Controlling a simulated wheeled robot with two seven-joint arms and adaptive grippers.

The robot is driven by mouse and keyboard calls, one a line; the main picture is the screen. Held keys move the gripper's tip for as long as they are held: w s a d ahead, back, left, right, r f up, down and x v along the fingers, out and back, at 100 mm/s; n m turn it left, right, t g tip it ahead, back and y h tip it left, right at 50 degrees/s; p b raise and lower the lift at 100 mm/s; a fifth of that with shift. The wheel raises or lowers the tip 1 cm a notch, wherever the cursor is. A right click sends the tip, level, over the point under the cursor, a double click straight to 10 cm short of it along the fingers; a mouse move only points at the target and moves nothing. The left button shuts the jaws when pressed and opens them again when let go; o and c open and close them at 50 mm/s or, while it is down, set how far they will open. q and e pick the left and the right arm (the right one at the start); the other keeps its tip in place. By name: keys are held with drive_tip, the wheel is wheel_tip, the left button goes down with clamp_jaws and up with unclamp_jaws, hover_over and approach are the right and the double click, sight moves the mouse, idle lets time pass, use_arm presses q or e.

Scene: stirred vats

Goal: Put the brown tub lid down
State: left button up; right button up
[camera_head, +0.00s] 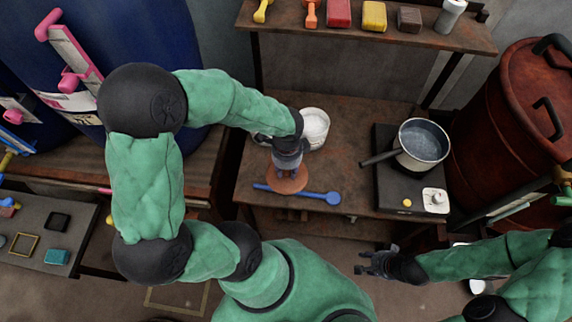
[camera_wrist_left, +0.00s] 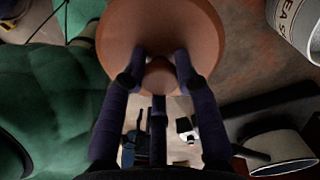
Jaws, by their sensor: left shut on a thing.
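The brown tub lid (camera_head: 291,187), a round disc with a knob, is in my left gripper (camera_head: 287,172), over the front part of the table. Whether the lid touches the table I cannot tell. The white tub (camera_head: 316,125) stands open behind the gripper, with pale contents; it also shows in the left wrist view (camera_wrist_left: 296,22). My right gripper (camera_head: 370,264) is empty, fingers apart, in front of the table.
A blue spoon (camera_head: 318,196) lies at the table front, partly covered by the lid. A pot (camera_head: 422,142) sits on a black hotplate (camera_head: 391,190) to the right. A shelf (camera_head: 290,27) with small items runs along the back. A red vat (camera_head: 515,125) stands right.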

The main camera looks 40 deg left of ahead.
use_arm(q)
drive_tip(key=w+a+f+b, duration=0.1)
drive_tip(key=w+f, duration=0.1)
drive_tip(key=w+a+f+b, duration=0.1)
drive_tip(key=a+f, duration=0.1)
drive_tip(key=w+a+f+b, duration=0.1)
drive_tip(key=w+a+f, duration=0.1)
drive_tip(key=shift+w+f, duration=0.35)
drive_tip(key=shift+f, duration=0.05)
drive_tip(key=shift+w+f+b, duration=0.15)
drive_tip(key=shift+f+b, duration=0.95)
drive_tip(key=shift+f, duration=0.65)
drive_tip(key=shift+f, duration=0.15)
drive_tip(key=o, duration=1)
drive_tip(key=shift+o, duration=0.2)
wheel_tip(320, 180, up, 12)
drive_tip(key=p, duration=0.5)
drive_tip(key=shift+r, duration=0.2)
